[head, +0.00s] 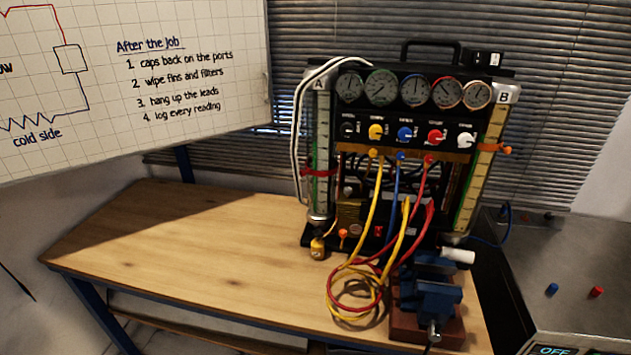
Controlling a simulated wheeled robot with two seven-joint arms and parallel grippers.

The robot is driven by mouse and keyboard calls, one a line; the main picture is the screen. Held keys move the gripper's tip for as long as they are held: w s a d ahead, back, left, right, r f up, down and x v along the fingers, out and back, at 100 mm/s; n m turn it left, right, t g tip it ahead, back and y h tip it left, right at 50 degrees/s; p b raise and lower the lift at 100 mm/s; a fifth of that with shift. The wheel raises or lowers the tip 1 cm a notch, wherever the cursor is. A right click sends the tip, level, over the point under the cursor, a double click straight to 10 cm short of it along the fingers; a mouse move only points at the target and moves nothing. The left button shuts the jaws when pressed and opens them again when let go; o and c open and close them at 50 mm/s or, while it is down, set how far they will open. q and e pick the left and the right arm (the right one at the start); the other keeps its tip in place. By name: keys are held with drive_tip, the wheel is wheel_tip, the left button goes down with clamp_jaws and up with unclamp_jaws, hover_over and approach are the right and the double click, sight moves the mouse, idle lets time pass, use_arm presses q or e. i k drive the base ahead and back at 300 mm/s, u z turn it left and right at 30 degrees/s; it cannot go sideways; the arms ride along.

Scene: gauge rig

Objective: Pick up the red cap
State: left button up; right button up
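A small red cap (596,292) lies on the grey top surface of a unit at the lower right of the head view. A small blue cap (551,289) lies to its left, a short gap apart. Neither of my grippers shows in this view, so their state and their distance from the cap are hidden.
A wooden bench (180,250) has clear room on its left. On it stand a gauge rig (415,130) with yellow, blue and red hoses and a blue vise (430,290). The grey unit (570,255) is right of the bench. A whiteboard (130,80) hangs upper left.

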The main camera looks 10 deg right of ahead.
sight(597, 291)
drive_tip(key=z, duration=2.05)
drive_tip(key=k, duration=1.3)
drive_tip(key=z, duration=0.5)
drive_tip(key=i, duration=0.8)
drive_tip(key=z, duration=0.45)
drive_tip(key=i, duration=0.85)
drive_tip(key=u, duration=1)
drive_tip(key=i, duration=0.8)
drive_tip(key=u, duration=0.85)
